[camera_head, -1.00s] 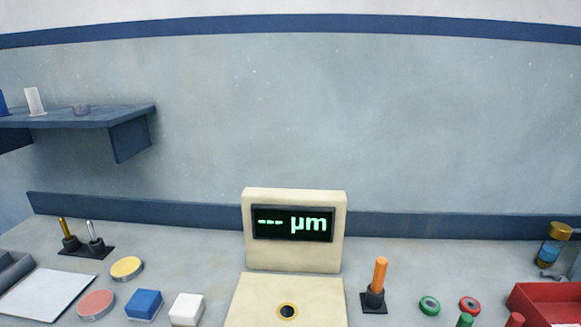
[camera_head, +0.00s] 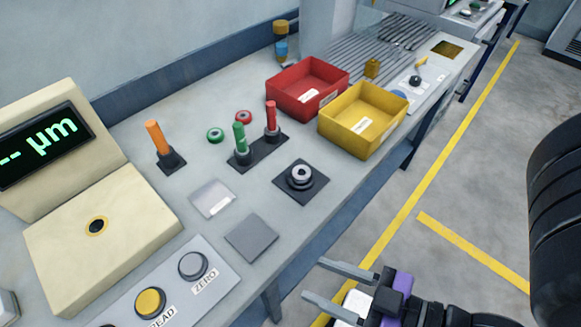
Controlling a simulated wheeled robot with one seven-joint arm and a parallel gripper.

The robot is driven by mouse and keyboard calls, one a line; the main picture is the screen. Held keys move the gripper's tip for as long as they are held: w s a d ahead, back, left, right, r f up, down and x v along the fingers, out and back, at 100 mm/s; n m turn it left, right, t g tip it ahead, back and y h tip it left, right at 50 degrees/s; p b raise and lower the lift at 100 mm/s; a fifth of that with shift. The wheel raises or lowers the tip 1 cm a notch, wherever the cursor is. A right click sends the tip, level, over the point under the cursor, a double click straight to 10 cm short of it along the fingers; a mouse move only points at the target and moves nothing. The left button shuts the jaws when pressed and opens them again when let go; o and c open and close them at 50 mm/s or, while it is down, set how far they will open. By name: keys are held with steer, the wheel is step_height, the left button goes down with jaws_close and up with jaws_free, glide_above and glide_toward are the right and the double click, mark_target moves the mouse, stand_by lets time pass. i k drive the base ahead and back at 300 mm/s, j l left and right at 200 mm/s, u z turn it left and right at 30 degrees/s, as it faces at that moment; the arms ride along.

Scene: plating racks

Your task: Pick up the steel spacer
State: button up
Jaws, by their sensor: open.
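A round grey metal ring with a dark centre, which looks like the steel spacer (camera_head: 301,173), sits on a dark square pad (camera_head: 313,190) near the front edge of the bench. My gripper (camera_head: 312,280) is at the bottom of the view, beyond the bench's front edge and over the floor side. Its two grey fingers are apart with nothing between them. They point left, and the spacer is above them in the picture, clear of them.
Green and red upright plugs (camera_head: 240,140) stand behind the spacer, with a red bin (camera_head: 307,88) and a yellow bin (camera_head: 364,118) to the right. A clear plate (camera_head: 212,198) and a grey square (camera_head: 251,238) lie to its left. A gauge (camera_head: 98,245) stands at far left.

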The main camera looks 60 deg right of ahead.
mark_target(300, 173)
steer(key=k+j, duration=0.1)
steer(key=j, duration=0.3)
steer(key=k+j, duration=0.1)
steer(key=j, duration=0.3)
steer(key=k+j, duration=0.1)
steer(key=j, duration=0.35)
